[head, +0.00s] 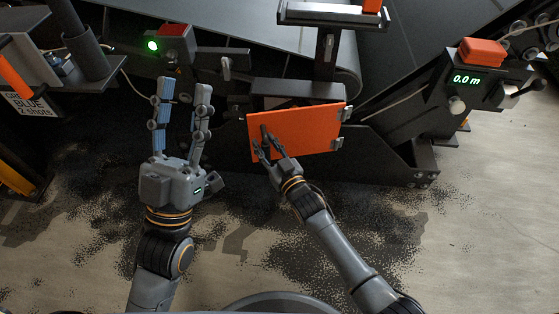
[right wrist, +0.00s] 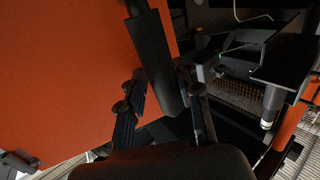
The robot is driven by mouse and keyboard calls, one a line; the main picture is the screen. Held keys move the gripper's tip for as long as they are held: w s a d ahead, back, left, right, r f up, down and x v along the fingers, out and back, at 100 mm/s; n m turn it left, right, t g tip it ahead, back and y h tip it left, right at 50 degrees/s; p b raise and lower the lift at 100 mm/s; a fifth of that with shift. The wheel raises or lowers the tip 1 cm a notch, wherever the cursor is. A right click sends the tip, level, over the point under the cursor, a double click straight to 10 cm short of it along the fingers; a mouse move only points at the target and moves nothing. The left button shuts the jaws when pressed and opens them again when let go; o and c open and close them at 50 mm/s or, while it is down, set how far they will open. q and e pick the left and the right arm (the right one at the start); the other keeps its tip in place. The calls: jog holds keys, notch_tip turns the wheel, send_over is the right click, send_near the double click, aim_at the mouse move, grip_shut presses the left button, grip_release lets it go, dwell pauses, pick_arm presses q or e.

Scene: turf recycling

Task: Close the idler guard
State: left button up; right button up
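The idler guard (head: 310,130) is an orange panel below the conveyor, with hinges (head: 344,113) at its right edge. In the right wrist view, the guard (right wrist: 70,80) fills the left, and a dark interior with mesh shows beyond its free edge, so it appears ajar. Its dark handle (head: 264,133) is near the left edge. My right gripper (head: 264,150) is at this handle; in the wrist view its fingertips (right wrist: 162,78) press both sides of the dark handle bar (right wrist: 155,45). My left gripper (head: 182,100) is open and empty, left of the guard, fingers pointing up.
A box with a red top and green light (head: 172,45) stands behind my left gripper. A readout box showing 0.0 m (head: 466,80) is at the right. Dark crumbs litter the floor (head: 480,200). The floor at right is otherwise open.

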jog(key=v, duration=0.9)
jog(key=shift+s+d, duration=0.2)
jog(key=shift+d, duration=0.2)
pick_arm(q)
jog(key=shift+w+f+g+y+p, duration=1.2)
jog(key=shift+f+g, duration=1.5)
jog(key=shift+f, duration=1.2)
jog(key=shift+w+f+g+y+p, duration=0.85)
jog(key=shift+w+f+g, duration=0.55)
jog(key=shift+f+g, duration=1.9)
jog(key=s+a+f+g+y+p, duration=0.2)
jog(key=s+a+f+g, duration=0.2)
jog(key=f, duration=0.6)
jog(key=shift+s+f+n+g+p, duration=0.3)
jog(key=shift+s+g, duration=0.4)
jog(key=shift+s, duration=0.5)
pick_arm(e)
jog(key=s+a+v, duration=0.1)
jog(key=a+v, duration=0.1)
jog(key=v, duration=1.3)
jog(key=shift+s+d, duration=0.25)
jog(key=shift+s, duration=0.15)
